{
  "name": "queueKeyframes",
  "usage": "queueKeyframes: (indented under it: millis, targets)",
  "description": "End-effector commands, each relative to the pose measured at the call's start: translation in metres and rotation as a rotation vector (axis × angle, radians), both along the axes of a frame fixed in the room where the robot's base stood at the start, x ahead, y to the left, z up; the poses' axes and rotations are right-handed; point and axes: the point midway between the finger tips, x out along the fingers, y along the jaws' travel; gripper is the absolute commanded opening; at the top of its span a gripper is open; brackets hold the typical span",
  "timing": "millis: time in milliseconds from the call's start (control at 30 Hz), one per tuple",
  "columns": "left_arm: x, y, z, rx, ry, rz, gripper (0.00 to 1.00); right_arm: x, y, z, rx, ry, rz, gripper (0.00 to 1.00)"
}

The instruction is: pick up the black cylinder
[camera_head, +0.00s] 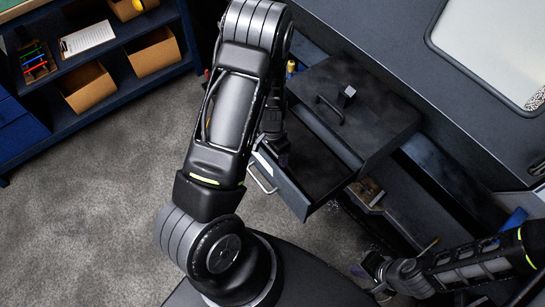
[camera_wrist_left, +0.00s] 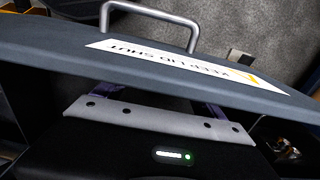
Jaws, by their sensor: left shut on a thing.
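My left arm reaches up through the middle of the head view and down to my left gripper (camera_head: 275,148), low at the left end of the open drawer (camera_head: 318,165). In the left wrist view the drawer front (camera_wrist_left: 40,50), with a label and a metal handle, hides the fingertips. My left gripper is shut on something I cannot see. I cannot make out the black cylinder for certain. My right gripper (camera_head: 372,275) is at the lower right, small and dark, away from the drawer.
A dark worktop with a pale inset panel (camera_head: 495,45) fills the upper right. A blue shelf unit (camera_head: 70,95) with cardboard bins stands at the upper left. An open compartment with small parts (camera_head: 368,192) lies right of the drawer. Grey floor is clear at the left.

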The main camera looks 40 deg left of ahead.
Motion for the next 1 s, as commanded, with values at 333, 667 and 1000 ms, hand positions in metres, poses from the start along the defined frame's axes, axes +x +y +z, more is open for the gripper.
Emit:
queueKeyframes:
  millis: [333, 667, 1000]
  targets:
    - [0.003, -0.001, 0.066, -0.001, -0.010, -0.003, 0.09, 0.000, 0.001, -0.005, 0.002, -0.003, 0.000, 0.00]
    - [0.002, -0.001, 0.142, -0.003, -0.009, -0.003, 0.09, 0.000, 0.001, -0.005, 0.002, -0.003, 0.000, 0.00]
    - [0.001, 0.000, 0.169, -0.001, -0.002, -0.001, 0.09, 0.000, 0.001, -0.004, 0.002, -0.003, 0.000, 0.00]
